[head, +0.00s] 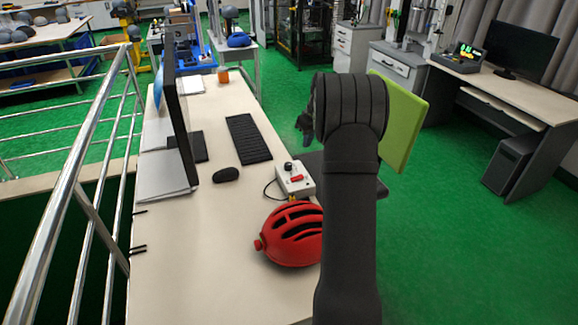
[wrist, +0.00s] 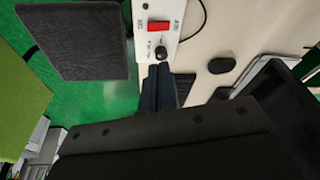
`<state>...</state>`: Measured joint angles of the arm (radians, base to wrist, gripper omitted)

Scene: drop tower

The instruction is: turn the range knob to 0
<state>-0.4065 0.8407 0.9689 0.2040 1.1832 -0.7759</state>
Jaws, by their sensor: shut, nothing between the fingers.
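The white control box (head: 305,186) stands on the desk behind the red helmet. The range knob appears to be the small black knob (head: 288,166) at its far end, beyond a red switch (head: 297,178). In the wrist view the box (wrist: 145,12) is at the top, with the red switch (wrist: 159,27) and the black knob (wrist: 161,51). My gripper (wrist: 159,68) is shut and empty, its fingertips just below the knob in that picture. Contact and the knob's setting cannot be told. In the head view my gripper (head: 304,125) is partly hidden by my arm.
A red helmet (head: 291,236) sits in front of the box. A mouse (head: 226,174), keyboard (head: 248,139) and monitor (head: 178,120) are to the left. A dark pad (wrist: 75,40) and a green panel (head: 402,120) are near my arm.

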